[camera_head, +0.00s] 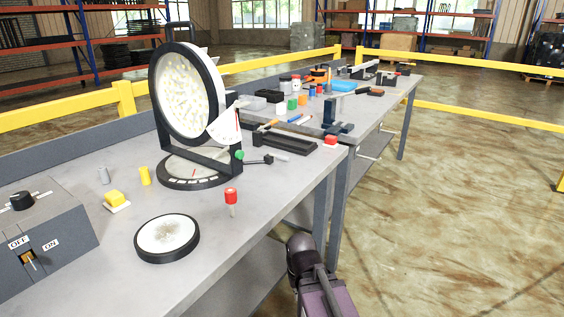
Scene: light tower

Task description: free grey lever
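The light tower's round lamp (183,92), with a white face of many small lights, stands upright in a black frame on the near table. A white angle scale (224,127) is on its right side. A round black base with a red mark (194,171) lies under it. I cannot tell whether either lever is locked. A dark and purple part of my arm shows at the bottom, away from the tower; no gripper fingers show.
Floor at right is clear, bounded by yellow rails (470,60).

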